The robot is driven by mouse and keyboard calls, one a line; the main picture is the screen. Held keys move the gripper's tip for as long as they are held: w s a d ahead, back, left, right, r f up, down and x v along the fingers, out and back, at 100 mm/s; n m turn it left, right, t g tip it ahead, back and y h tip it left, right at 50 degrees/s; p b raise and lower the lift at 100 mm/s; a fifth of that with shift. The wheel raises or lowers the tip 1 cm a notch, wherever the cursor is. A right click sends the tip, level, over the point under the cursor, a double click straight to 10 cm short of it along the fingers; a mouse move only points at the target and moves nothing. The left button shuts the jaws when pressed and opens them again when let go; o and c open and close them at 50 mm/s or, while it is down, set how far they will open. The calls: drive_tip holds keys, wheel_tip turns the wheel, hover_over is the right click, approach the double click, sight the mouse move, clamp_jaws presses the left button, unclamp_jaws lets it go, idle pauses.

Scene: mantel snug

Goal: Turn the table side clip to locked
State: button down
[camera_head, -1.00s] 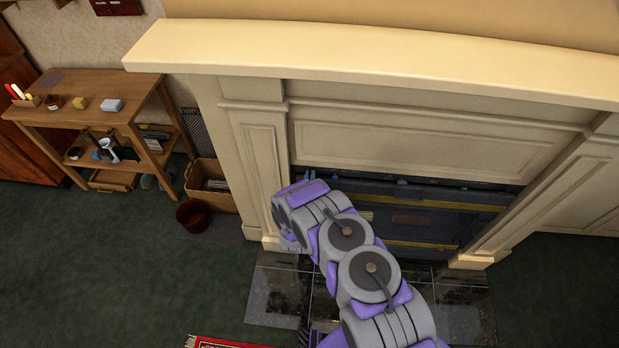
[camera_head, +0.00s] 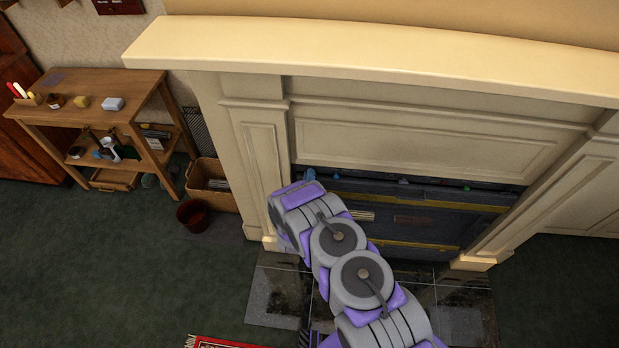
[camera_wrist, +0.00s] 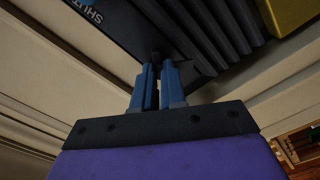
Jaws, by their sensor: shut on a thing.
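My gripper (camera_wrist: 158,85) has blue fingers, which are close together in the wrist view and shut on a small dark part (camera_wrist: 156,57) between their tips. The part's shape and setting are mostly hidden, and I cannot tell whether it is the clip. Pale letters that seem to read "SHUT" (camera_wrist: 85,10) lie on a dark panel at the upper left. In the head view my gripper (camera_head: 309,174) is at the upper left of the dark fireplace insert (camera_head: 410,219). No clip can be made out on the wooden side table (camera_head: 135,92).
The pale mantel surround (camera_head: 262,175) stands close to the left of my gripper. Dark ribs (camera_wrist: 205,35) run beside the fingers. A box (camera_head: 211,171) and a reddish bin (camera_head: 192,215) stand left of the fireplace. Green carpet (camera_head: 120,260) is open at front left.

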drive_tip(key=shift+a+f+n+b, duration=0.15)
drive_tip(key=shift+a+n+b, duration=0.05)
drive_tip(key=shift+n, duration=1.55)
drive_tip(key=shift+a+f+n+b, duration=0.1)
drive_tip(key=shift+a+n+b, duration=0.1)
drive_tip(key=shift+n, duration=1.55)
drive_tip(key=c, duration=1.2)
unclamp_jaws()
drive_tip(key=shift+a+f, duration=0.1)
drive_tip(key=shift+d, duration=0.3)
drive_tip(key=shift+s, duration=0.15)
